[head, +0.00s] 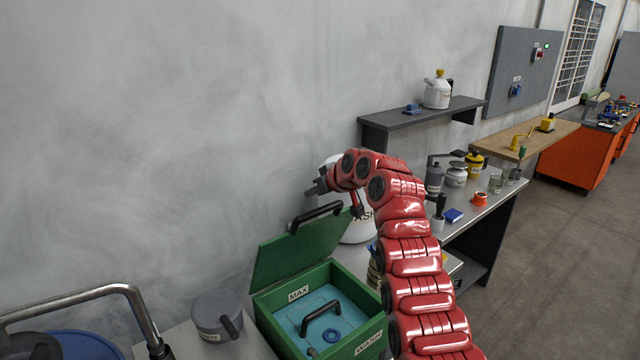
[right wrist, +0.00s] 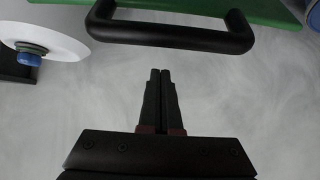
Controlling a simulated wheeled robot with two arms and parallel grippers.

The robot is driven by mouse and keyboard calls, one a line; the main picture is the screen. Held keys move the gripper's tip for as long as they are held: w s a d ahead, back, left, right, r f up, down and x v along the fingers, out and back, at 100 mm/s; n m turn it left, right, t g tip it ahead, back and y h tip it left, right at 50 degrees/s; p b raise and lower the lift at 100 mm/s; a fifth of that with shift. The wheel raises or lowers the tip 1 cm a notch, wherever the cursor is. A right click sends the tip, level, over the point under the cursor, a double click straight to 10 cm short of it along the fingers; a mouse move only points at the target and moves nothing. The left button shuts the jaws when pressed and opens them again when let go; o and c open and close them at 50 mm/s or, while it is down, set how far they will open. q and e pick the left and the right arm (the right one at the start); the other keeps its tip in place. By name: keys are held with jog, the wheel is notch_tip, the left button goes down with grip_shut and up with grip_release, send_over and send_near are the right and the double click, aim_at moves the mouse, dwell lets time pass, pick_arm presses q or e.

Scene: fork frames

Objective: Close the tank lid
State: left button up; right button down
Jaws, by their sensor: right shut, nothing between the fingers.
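A green tank (head: 365,340) stands at the bottom middle of the head view, with pale blue liquid and a black handle (head: 320,318) inside. Its green lid (head: 285,250) is raised and leans toward the wall, with a black bar handle (head: 316,216) along its upper edge. My right gripper (head: 312,189) is just above and behind the lid handle, shut and empty. In the right wrist view the shut fingers (right wrist: 160,72) point toward the black lid handle (right wrist: 170,32), with a visible gap between them. A strip of the green lid (right wrist: 215,10) shows beyond the handle. My left gripper is not in view.
A white container (head: 358,230) stands behind the tank, partly hidden by my right arm. A grey lidded pot (head: 217,315) is left of the tank. A grey shelf (head: 425,118) and a bench with pots and bottles (head: 490,195) lie to the right.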

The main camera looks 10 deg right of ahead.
jog(key=shift+s+d+f+p, duration=0.2)
jog(key=shift+f+p, duration=0.2)
jog(key=shift+p, duration=0.2)
jog(key=shift+s+d+f, duration=0.1)
jog(key=shift+s+f, duration=0.05)
jog(key=shift+s, duration=0.15)
jog(key=shift+s+d+p, duration=0.2)
jog(key=shift+s+p, duration=0.05)
jog(key=shift+p, duration=0.1)
jog(key=shift+s+d+f+p, duration=0.25)
jog(key=shift+s+d+p, duration=0.1)
jog(key=shift+s, duration=0.3)
